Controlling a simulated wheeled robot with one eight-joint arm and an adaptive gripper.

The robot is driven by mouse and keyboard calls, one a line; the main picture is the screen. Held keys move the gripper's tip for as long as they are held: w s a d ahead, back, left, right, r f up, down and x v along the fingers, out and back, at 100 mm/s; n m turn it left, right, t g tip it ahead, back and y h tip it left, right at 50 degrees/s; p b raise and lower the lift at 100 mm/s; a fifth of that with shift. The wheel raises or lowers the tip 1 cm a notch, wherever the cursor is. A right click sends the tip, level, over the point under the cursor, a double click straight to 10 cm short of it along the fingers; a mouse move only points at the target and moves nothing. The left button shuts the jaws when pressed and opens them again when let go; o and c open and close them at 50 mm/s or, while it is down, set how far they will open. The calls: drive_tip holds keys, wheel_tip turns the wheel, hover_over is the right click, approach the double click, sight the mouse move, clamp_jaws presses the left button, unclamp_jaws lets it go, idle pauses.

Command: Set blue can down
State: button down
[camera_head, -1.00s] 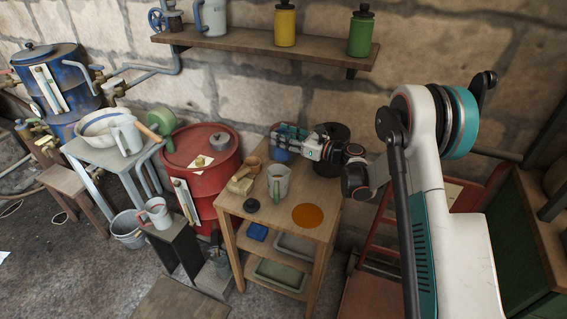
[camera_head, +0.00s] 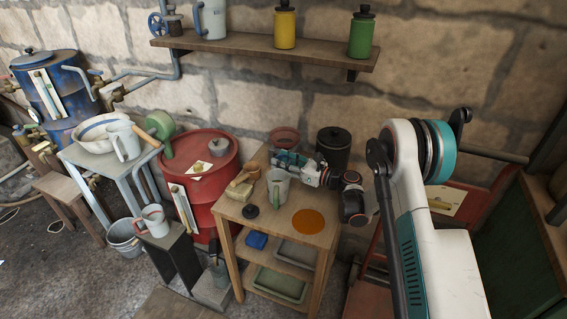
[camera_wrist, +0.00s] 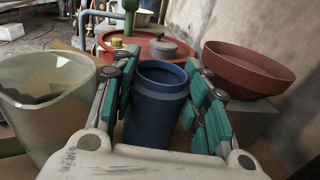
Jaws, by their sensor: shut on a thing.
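The blue can (camera_wrist: 155,115) stands upright between the green-padded fingers of my gripper (camera_wrist: 160,85) in the wrist view. The fingers are shut on its sides, and its open top faces up. In the head view my gripper (camera_head: 288,160) is low over the back of the wooden table (camera_head: 276,234), behind the pale mug (camera_head: 278,185). The can is mostly hidden there by the gripper and mug. I cannot tell whether its base touches the tabletop.
The mug (camera_wrist: 45,100) is close on the left in the wrist view. A reddish bowl (camera_wrist: 247,70) is close on the right. A dark lidded canister (camera_head: 333,150), black lid (camera_head: 250,211) and orange disc (camera_head: 308,221) are on the table. The red drum (camera_head: 209,170) stands left.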

drive_tip(key=shift+f, duration=0.1)
drive_tip(key=c, duration=1.2)
unclamp_jaws()
